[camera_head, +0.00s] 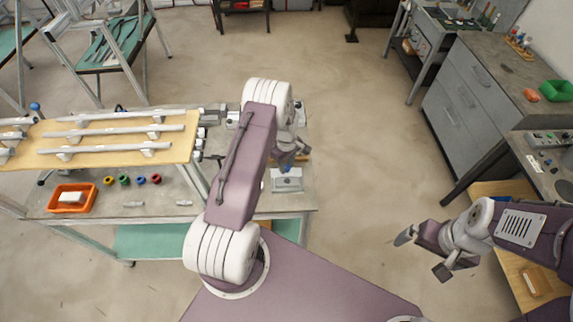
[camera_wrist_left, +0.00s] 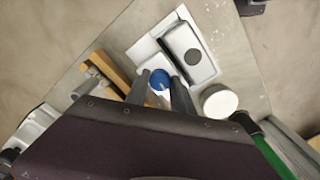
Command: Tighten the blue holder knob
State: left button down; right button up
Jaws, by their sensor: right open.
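The blue holder knob (camera_wrist_left: 159,80) sits beside a white block with a grey clamp-like part (camera_wrist_left: 190,55) in the left wrist view. My left gripper (camera_wrist_left: 161,83) points down at it, one finger close against each side, and appears shut on it. In the head view my left arm partly covers this spot; the left gripper (camera_head: 287,160) shows just above the holder (camera_head: 287,180) at the bench's right end. My right gripper (camera_head: 424,254) is open and empty, over the floor at right.
A wooden board with white bars (camera_head: 110,152) covers the bench's left part. An orange bin (camera_head: 72,198) and several coloured rings (camera_head: 124,180) lie in front. A white round part (camera_wrist_left: 219,101) is close to my left gripper. Grey cabinets (camera_head: 475,90) stand at right; floor between is clear.

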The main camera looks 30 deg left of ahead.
pick_arm(q)
jog(key=shift+w, duration=0.1)
jog(key=shift+a+m+b, duration=0.1)
jog(key=shift+m+b, duration=0.85)
jog(key=shift+m, duration=0.35)
jog(key=m+b, duration=0.1)
jog(key=m, duration=0.1)
jog(key=shift+w+m, duration=0.1)
jog(key=shift+m, duration=0.2)
jog(key=m+b, duration=0.2)
jog(key=m, duration=0.1)
jog(key=shift+m, duration=0.3)
jog(key=m+b, duration=0.1)
jog(key=m, duration=0.2)
jog(key=shift+r+m, duration=0.1)
jog(key=shift+m, duration=0.3)
jog(key=m+b, duration=0.1)
jog(key=m, duration=0.3)
jog(key=shift+r+m+b, duration=0.1)
jog(key=shift+m+b, duration=0.25)
jog(key=shift+m, duration=2.05)
